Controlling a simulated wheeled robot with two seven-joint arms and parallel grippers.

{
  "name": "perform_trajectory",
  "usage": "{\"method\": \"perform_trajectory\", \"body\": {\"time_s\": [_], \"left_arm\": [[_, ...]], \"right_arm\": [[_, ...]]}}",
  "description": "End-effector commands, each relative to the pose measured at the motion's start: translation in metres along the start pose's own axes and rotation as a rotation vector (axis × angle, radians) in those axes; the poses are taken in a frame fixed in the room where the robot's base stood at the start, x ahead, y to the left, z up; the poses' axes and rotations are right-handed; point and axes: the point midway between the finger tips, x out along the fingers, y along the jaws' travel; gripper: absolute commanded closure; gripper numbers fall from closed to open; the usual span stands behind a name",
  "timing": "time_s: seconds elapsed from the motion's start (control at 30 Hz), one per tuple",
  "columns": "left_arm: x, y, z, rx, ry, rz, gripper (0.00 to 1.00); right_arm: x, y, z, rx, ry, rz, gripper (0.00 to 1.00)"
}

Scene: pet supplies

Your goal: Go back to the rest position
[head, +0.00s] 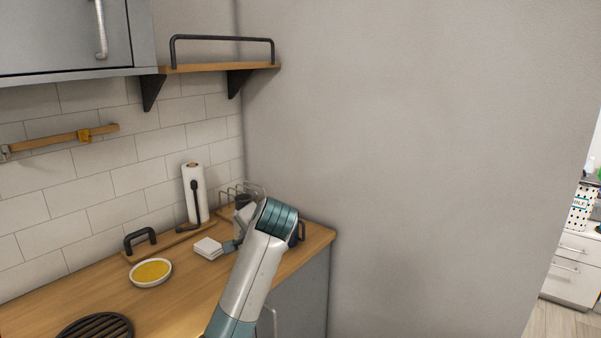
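One of my arms, most likely the left, comes up from the bottom edge left of centre in the head view and bends at a teal joint above the counter's right end. Its far end is mostly hidden behind that joint. Small grey and teal parts show left of the joint, beside a small white block-like thing (207,247). I cannot tell whether that block is held, touched or simply behind. The finger opening cannot be made out. My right gripper is not in view.
The wooden counter (190,292) holds a white bowl with yellow contents (151,272), a paper towel roll (194,193), a wire rack (238,190) and a dark round grate (95,327). A wooden shelf (220,67) hangs above. A bare grey wall (420,170) fills the right.

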Motion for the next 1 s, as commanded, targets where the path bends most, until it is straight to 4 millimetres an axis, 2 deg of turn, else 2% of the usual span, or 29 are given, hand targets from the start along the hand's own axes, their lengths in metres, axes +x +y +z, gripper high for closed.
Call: {"method": "perform_trajectory", "body": {"time_s": [0.03, 0.2, 0.47, 0.63, 0.77, 1.0], "left_arm": [[0.013, 0.022, 0.019, -0.019, -0.005, 0.032, 0.67], [0.041, 0.084, 0.077, -0.090, -0.014, 0.121, 0.67], [0.059, 0.171, 0.173, -0.202, -0.044, 0.240, 0.67], [0.055, 0.222, 0.238, -0.275, -0.073, 0.306, 0.67], [0.044, 0.258, 0.286, -0.329, -0.096, 0.353, 0.67], [0.007, 0.312, 0.374, -0.424, -0.148, 0.428, 0.67]], "right_arm": [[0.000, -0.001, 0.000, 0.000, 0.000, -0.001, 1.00], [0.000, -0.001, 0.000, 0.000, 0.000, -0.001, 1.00], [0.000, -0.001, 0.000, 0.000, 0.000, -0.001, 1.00], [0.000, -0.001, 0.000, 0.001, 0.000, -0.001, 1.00], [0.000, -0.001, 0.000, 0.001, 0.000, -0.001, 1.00], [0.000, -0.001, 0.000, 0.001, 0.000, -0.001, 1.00]]}}
